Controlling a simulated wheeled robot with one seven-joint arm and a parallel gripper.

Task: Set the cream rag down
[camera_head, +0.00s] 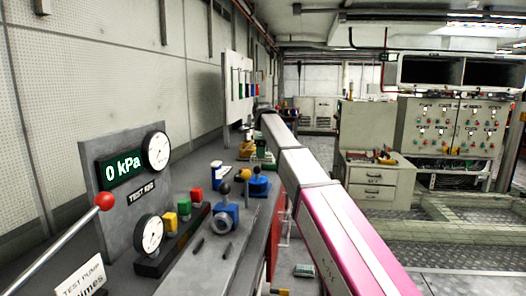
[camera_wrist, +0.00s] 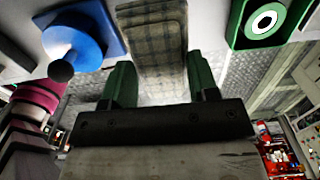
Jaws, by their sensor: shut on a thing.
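The cream rag (camera_wrist: 158,45), a greyish cream checked cloth, lies between the two green fingers of my gripper (camera_wrist: 162,85) in the wrist view. My gripper is shut on it, and the rag extends beyond the fingertips toward the top of the picture. Whether the rag touches the bench surface I cannot tell.
A blue base with a black ball knob (camera_wrist: 82,42) is beside the rag in the wrist view, and a green block with a white ring (camera_wrist: 268,24) is on its other side. The bench (camera_head: 180,272) also holds a gauge panel (camera_head: 125,190) and coloured buttons (camera_head: 183,208).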

